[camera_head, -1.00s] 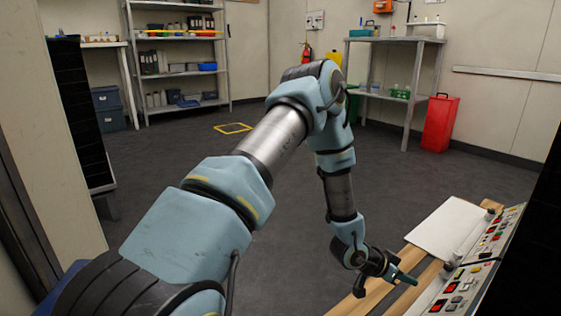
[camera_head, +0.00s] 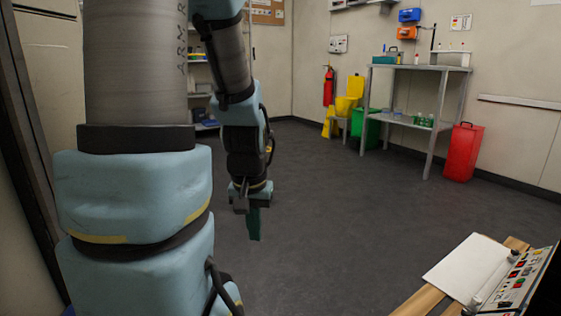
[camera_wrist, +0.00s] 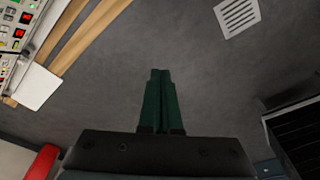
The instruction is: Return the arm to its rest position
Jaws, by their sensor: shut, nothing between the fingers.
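My gripper (camera_head: 254,224) hangs at the end of my folded blue-and-grey arm, left of the middle in the head view, pointing down over open dark floor. In the wrist view its two green fingers (camera_wrist: 161,78) lie side by side, shut with nothing between them. My upper arm stands upright at the left of the head view and hides part of the room behind it.
A control panel (camera_head: 516,284) and a white sheet (camera_head: 467,266) on a wooden-slatted bench are at the lower right. A red bin (camera_head: 463,152) stands beside a metal table (camera_head: 420,66) at the back. A floor grate (camera_wrist: 237,16) shows in the wrist view. The middle floor is clear.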

